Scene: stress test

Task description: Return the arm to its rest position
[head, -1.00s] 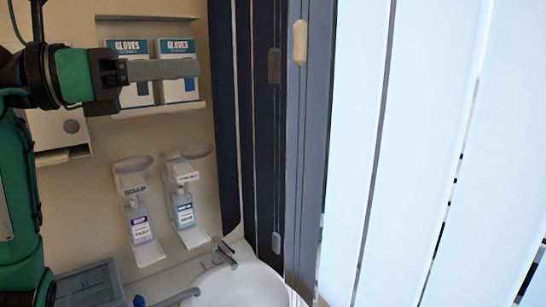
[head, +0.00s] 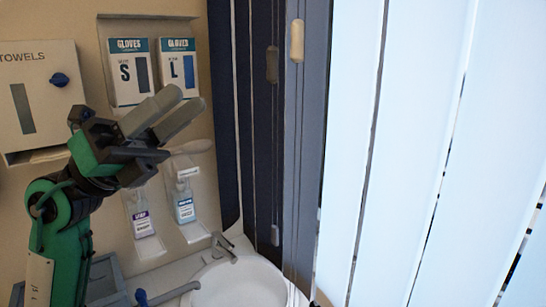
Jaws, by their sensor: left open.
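My left arm, green and black, comes in from the lower left. My left gripper (head: 168,112) is open, its two grey fingers pointing up and right with a gap between them. Nothing shows between the fingers. The gripper is in front of the wall, below the two glove boxes and overlapping the top of the soap dispensers in the picture. My right gripper is not in view.
Glove boxes marked S (head: 126,72) and L (head: 178,68) sit on a wall shelf. A towel dispenser (head: 40,100) hangs left. Two bottles, soap (head: 142,222) and another (head: 185,208), hang above a white sink (head: 240,285) with a tap (head: 222,245). Blinds (head: 420,150) fill the right.

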